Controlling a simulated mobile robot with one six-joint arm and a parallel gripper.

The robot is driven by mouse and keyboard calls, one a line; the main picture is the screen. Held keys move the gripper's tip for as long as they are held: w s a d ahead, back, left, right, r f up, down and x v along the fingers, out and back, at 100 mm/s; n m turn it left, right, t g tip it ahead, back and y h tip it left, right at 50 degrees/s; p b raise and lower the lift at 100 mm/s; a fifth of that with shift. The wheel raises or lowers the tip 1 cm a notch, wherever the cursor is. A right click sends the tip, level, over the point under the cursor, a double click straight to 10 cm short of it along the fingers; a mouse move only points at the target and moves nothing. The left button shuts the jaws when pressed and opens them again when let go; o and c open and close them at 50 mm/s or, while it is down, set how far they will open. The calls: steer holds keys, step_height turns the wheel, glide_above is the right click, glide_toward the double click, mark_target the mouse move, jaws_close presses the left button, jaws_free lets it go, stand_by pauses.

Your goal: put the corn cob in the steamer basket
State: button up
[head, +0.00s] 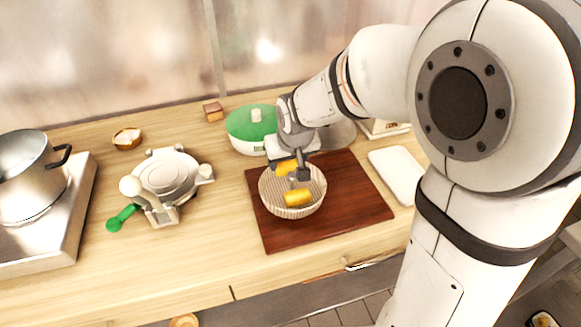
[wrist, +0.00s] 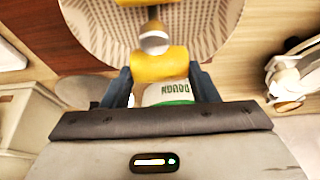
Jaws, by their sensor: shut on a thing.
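The steamer basket (head: 268,200) is a round, pale ribbed bowl on a dark red board. My gripper (head: 289,168) is over its back part, pointing down. It is shut on a yellow corn cob (head: 284,168), which also shows between the two fingers in the wrist view (wrist: 160,66). The held cob is at or above the basket's back rim; I cannot tell whether it touches. A second yellow piece (head: 298,198) lies inside the basket at the front. In the wrist view a rounded grey thing (wrist: 154,42) shows beyond the held cob; I cannot tell what it is.
A green-lidded white container (head: 252,124) stands behind the board (head: 345,208). A white tray (head: 397,175) lies right. The board right of the basket is clear.

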mark_target(289, 167)
steer(key=shift+f, duration=1.35)
steer(key=shift+f, duration=0.1)
steer(key=shift+f, duration=0.2)
steer(key=o, duration=1)
steer(key=shift+r, duration=0.15)
